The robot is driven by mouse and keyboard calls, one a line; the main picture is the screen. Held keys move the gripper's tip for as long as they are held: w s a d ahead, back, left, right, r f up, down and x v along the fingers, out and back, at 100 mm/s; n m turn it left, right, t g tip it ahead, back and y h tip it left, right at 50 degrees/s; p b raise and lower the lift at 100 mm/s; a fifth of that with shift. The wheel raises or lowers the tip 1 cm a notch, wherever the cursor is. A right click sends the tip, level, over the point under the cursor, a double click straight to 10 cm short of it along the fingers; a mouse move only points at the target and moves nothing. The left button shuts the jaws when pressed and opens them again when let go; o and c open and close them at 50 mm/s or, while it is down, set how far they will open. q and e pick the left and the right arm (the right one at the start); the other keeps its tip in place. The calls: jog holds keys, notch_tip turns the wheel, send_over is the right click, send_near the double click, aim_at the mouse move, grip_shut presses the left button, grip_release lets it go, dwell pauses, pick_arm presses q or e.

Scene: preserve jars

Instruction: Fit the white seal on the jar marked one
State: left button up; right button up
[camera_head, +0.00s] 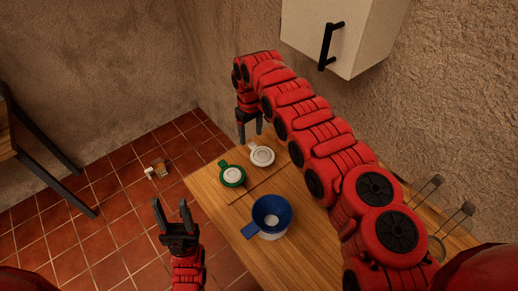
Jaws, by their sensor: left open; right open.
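The white seal (262,156) is a flat round ring with a small tab. It lies on a thin board on the wooden table, next to a green seal (232,175) with a pale middle. My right gripper (250,130) points down, open and empty, just behind the white seal, apart from it in the picture. My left gripper (172,212) is open and empty, left of the table's edge in the picture. Wire clips, perhaps of jars, show at the right (428,190), partly hidden by my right arm. I can make out no jar mark.
A blue funnel-like piece (283,221) with a handle sits on a pale vessel on the wooden table (215,203). A white cabinet (362,30) with a black handle hangs above. Small items (157,168) lie on the tiled floor. A dark-legged table stands far left.

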aim_at(251, 143)
jog(key=shift+f, duration=1.6)
grip_shut()
